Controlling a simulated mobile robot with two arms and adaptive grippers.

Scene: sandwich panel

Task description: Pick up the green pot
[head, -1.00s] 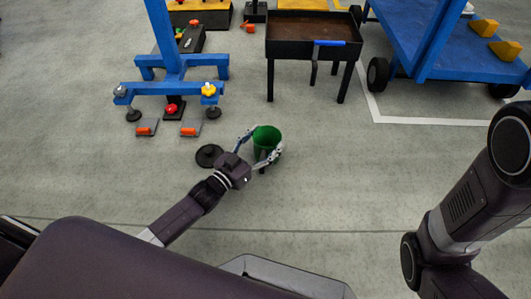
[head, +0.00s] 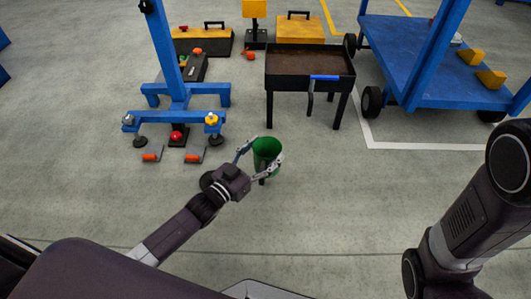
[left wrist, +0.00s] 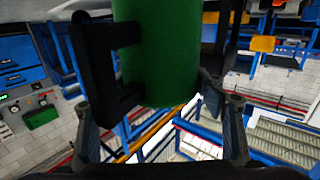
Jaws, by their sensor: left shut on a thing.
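The green pot (head: 267,148) is near the middle of the head view, its open rim facing up towards the camera. My left gripper (head: 259,160) has its two fingers around the pot's sides and is shut on it. In the left wrist view the pot (left wrist: 160,60) fills the top centre between the fingers (left wrist: 156,118), with a black handle (left wrist: 88,70) on its left side. A gap under the pot is hard to judge. My right gripper is out of view.
A black table (head: 310,65) with a blue-handled item stands behind the pot. A blue stand (head: 180,100) is at the back left, with grey and orange blocks (head: 152,153) before it. A blue cart (head: 425,75) is at the back right. The floor right of the pot is clear.

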